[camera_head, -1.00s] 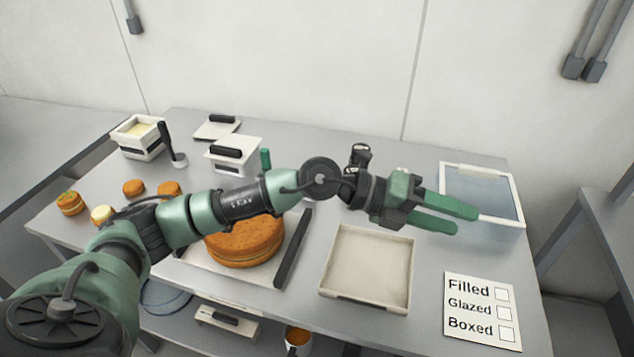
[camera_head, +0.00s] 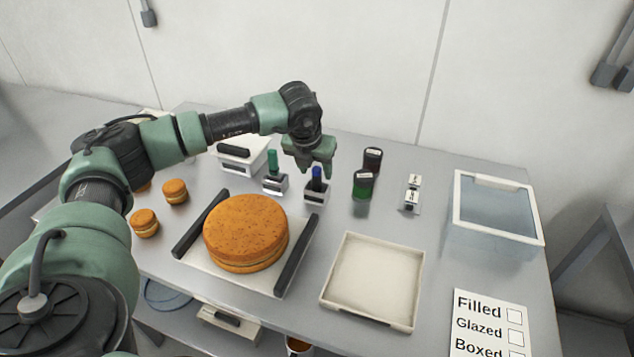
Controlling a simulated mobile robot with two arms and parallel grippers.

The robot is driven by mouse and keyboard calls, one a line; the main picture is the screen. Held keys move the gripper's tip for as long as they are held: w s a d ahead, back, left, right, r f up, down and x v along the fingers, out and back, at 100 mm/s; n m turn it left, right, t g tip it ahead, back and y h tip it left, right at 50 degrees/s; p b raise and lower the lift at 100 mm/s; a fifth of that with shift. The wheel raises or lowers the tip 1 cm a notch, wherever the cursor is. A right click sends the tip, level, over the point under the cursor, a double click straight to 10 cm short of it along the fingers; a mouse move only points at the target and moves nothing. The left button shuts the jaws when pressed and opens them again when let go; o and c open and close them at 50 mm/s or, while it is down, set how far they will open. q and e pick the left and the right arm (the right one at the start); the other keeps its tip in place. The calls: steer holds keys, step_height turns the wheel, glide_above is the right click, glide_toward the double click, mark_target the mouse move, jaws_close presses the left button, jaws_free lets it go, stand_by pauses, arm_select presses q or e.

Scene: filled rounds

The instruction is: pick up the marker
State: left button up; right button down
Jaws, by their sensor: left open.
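A marker with a blue cap (camera_head: 317,173) stands upright in a small grey-white holder (camera_head: 316,194) near the back middle of the table. Another marker with a green cap (camera_head: 272,160) stands in a similar holder (camera_head: 275,184) just to its left. My left gripper (camera_head: 313,172) points down over the blue marker, with its green fingers open around or just behind its top; I cannot tell which. Nothing is held. My right gripper is not in view.
A large orange-brown cake round (camera_head: 246,230) sits on a white board with dark handles. Two dark bottles (camera_head: 364,184) (camera_head: 372,160) stand right of the holders. A shallow cream tray (camera_head: 372,277), a clear bin (camera_head: 495,210) and a checklist card (camera_head: 487,325) lie to the right.

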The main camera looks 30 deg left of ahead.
arm_select(q)
steer(key=shift+x, duration=1)
jaws_close()
stand_by(0.7)
